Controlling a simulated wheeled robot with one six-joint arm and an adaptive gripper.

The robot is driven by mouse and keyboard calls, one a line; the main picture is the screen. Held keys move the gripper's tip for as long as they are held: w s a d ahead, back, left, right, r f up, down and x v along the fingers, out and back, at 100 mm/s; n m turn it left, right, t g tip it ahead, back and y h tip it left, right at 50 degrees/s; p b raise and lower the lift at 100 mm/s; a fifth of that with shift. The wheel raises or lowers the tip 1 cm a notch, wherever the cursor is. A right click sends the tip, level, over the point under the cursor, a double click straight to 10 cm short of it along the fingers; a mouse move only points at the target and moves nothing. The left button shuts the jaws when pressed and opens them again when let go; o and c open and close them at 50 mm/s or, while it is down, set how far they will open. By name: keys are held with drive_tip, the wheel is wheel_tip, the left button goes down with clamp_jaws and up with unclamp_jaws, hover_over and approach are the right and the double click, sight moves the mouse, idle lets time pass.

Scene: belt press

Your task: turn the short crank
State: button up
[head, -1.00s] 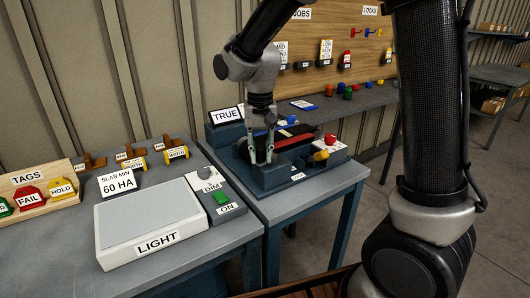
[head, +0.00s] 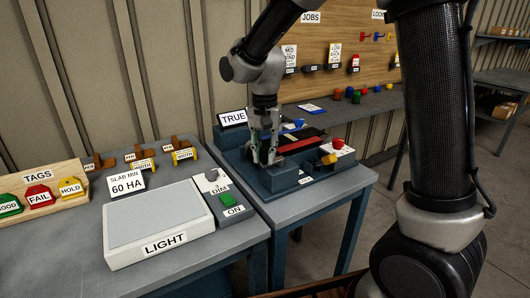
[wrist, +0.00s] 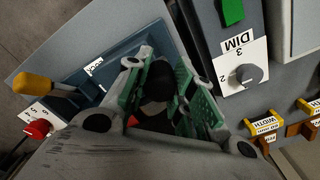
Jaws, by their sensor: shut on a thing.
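The blue-grey belt press (head: 284,182) stands on the right-hand table, with a red strip (head: 301,145) across its top. My gripper (head: 264,158) is low over the press's left front part. In the wrist view, my gripper's green-padded fingers (wrist: 165,90) are on either side of a dark rounded part (wrist: 157,82), which I take to be the short crank's handle. The fingers hide most of the crank, so its angle cannot be told. A yellow-handled lever (head: 328,159) and a red knob (head: 338,143) are at the press's right; the yellow lever also shows in the wrist view (wrist: 38,84).
A light box (head: 157,221) with a green switch and a DIM knob (head: 212,174) stands close to the left. A TRUE sign (head: 233,118) is behind my gripper. Tags (head: 40,196) and width gauges are further left. A jobs board (head: 330,45) is behind.

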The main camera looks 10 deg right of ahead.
drive_tip(key=o, duration=1)
drive_tip(key=shift+o, duration=0.2)
wheel_tip(320, 180, up, 12)
